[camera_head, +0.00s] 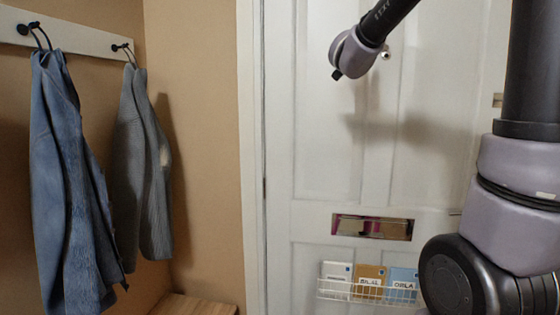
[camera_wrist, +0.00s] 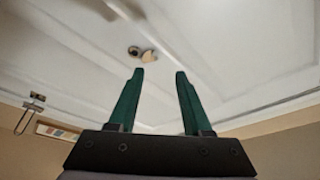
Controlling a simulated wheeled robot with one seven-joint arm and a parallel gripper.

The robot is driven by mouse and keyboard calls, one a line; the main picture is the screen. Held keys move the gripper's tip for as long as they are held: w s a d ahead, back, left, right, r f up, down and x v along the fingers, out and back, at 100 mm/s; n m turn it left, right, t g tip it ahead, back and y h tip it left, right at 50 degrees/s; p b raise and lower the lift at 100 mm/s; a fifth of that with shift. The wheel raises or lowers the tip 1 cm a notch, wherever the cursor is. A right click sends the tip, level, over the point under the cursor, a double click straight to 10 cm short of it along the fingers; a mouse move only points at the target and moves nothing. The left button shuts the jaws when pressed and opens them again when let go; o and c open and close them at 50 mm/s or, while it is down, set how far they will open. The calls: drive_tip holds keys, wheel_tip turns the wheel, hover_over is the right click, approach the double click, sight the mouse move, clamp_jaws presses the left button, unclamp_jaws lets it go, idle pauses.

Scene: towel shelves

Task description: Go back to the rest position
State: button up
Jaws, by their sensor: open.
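My gripper (camera_wrist: 158,76) shows in the wrist view with two green fingers standing apart. It is open and nothing is between the fingers. Behind the fingers the wrist view shows a white panelled surface with a small round knob-like fitting (camera_wrist: 147,55). In the head view parts of my arm cross the right side and the top, in front of a white door (camera_head: 318,120); the gripper fingers do not show there.
A blue towel-like garment (camera_head: 65,170) and a grey one (camera_head: 140,165) hang from a hook rail (camera_head: 80,40) at the left. The door has a letter slot (camera_head: 372,227) and a wire rack (camera_head: 368,291) with cards. A wooden surface (camera_head: 195,304) sits low at the left.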

drive_tip(key=s+a+f+n+g+y, duration=0.35)
drive_tip(key=s+f+n+y, duration=0.2)
drive_tip(key=s+f, duration=0.2)
drive_tip(key=s+a+f+n+g+y, duration=0.2)
drive_tip(key=s+a+f+n+y, duration=0.4)
drive_tip(key=s, duration=0.3)
drive_tip(key=s+d+f+g, duration=0.2)
drive_tip(key=s+f+g, duration=0.3)
drive_tip(key=s+f, duration=0.4)
drive_tip(key=s, duration=0.3)
drive_tip(key=shift+s+f+n+y, duration=0.25)
drive_tip(key=shift+n+y, duration=0.1)
drive_tip(key=shift+r, duration=0.25)
